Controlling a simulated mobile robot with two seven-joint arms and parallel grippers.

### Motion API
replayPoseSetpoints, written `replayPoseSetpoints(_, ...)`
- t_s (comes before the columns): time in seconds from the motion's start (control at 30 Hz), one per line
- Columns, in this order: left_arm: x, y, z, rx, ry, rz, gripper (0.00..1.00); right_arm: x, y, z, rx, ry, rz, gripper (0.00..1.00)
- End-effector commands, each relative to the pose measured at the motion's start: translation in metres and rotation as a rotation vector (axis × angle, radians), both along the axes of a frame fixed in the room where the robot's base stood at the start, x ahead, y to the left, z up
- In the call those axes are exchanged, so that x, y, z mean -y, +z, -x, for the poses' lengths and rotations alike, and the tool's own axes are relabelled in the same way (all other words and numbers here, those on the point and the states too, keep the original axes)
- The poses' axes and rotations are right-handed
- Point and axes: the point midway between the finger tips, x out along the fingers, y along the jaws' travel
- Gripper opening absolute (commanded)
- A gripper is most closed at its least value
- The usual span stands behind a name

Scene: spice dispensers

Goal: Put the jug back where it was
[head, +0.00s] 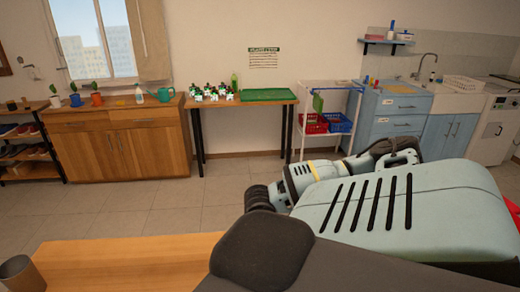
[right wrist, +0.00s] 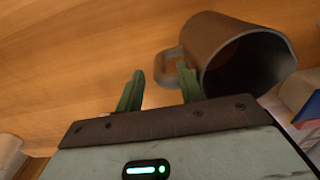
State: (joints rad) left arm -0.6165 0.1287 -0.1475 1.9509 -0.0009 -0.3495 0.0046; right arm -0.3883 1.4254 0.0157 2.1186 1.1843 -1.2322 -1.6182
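The jug, a dark grey-brown vessel (right wrist: 225,40) with a loop handle, shows at the upper right of the right wrist view with its open mouth towards the camera. My right gripper (right wrist: 160,72) is open, its two green fingers apart. The jug's handle appears at the fingertips, between them, with a gap beside it; I cannot tell whether they touch. In the head view a brown vessel (head: 18,274), seemingly the same jug, stands at the lower left corner on a wooden table, partly cut off. My left gripper is not in view.
The wooden table top (head: 130,262) is bare beside the vessel. A pale rounded object (right wrist: 300,90) and a blue-and-red item (right wrist: 306,112) lie at the right of the wrist view. Across the room stand a cabinet (head: 150,150), a narrow table (head: 272,102) and a sink (head: 445,100).

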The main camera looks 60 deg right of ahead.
Motion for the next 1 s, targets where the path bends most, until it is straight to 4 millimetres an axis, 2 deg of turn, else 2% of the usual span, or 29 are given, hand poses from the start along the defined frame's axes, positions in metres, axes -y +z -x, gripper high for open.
replayPoseSetpoints(0.57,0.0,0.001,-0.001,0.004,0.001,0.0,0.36,0.0,0.033,0.0,-0.001,0.001,-0.001,0.37)
replayPoseSetpoints(0.77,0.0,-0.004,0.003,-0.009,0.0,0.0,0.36,-0.001,0.064,-0.001,0.003,-0.002,-0.004,0.37)
replayPoseSetpoints(0.9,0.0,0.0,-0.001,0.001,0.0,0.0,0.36,-0.001,0.093,-0.002,0.007,0.001,-0.002,0.37)
replayPoseSetpoints(1.0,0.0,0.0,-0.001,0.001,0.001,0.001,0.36,-0.001,0.107,-0.002,0.005,0.001,-0.001,0.37)
